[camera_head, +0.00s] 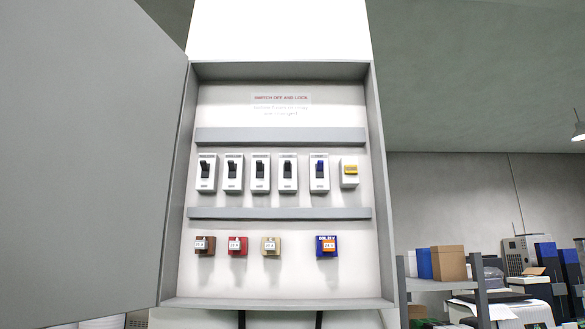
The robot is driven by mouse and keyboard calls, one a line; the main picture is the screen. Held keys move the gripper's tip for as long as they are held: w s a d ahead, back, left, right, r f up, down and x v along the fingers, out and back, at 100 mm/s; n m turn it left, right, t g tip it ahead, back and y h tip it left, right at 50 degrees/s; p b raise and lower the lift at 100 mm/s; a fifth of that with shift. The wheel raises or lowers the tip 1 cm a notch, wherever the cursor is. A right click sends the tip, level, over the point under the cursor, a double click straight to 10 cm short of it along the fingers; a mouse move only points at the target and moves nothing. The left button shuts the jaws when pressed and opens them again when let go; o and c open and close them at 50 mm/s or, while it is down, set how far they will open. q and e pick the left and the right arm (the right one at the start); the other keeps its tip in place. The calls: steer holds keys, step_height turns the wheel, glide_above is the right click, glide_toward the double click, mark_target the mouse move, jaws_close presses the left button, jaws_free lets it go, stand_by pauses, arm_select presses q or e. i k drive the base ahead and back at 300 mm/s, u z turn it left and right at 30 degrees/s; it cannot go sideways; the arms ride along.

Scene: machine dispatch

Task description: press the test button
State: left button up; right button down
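An open grey wall cabinet (282,302) faces me in the head view. In its upper row are several white breakers, the leftmost one (206,173) and three more with dark levers, then one with a blue lever (319,173). At the right end of this row sits a smaller white module with a yellow front piece (350,170). It may bear the test button, but its lettering is too small to read. Neither of my grippers is in view.
The cabinet door (85,150) stands open to the left. Brown (205,245), red (238,246), tan (270,246) and blue (327,246) labelled blocks are in the lower row. Shelving with boxes (449,263) stands at the right. Nothing blocks the cabinet front.

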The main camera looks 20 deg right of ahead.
mark_target(349, 169)
steer(key=u, duration=0.55)
steer(key=i, duration=1.05)
steer(key=z, duration=1.8)
